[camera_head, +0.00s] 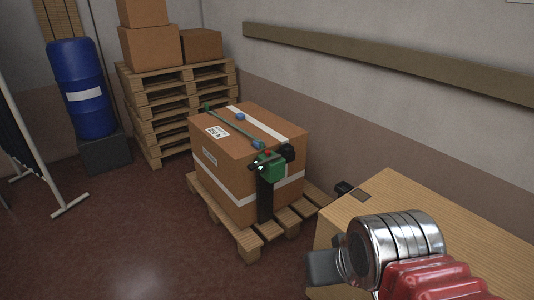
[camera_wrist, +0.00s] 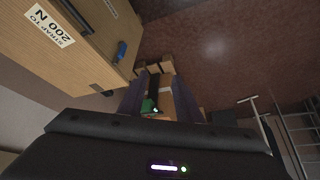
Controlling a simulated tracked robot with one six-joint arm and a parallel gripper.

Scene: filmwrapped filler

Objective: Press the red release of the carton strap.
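The brown carton (camera_head: 232,172) sits on a low pallet, with white bands around it. A black strap (camera_head: 265,200) hangs down its near side. A green tensioner (camera_head: 271,168) sits at the carton's top edge, and the small red release (camera_head: 267,153) shows on top of it. In the wrist view the green tensioner (camera_wrist: 149,106) and part of the carton (camera_wrist: 167,103) show small and far off. My gripper (camera_wrist: 160,84) looks open and empty, its two dark fingers apart on either side of that view of the carton. The red release cannot be made out there.
A wooden table (camera_head: 390,200) stands right of the carton, under my arm. A label reading "STRAP TO 200 N" (camera_wrist: 49,25) and a blue item (camera_wrist: 122,50) show in the wrist view. Stacked pallets (camera_head: 175,105) and a blue drum (camera_head: 82,90) stand behind.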

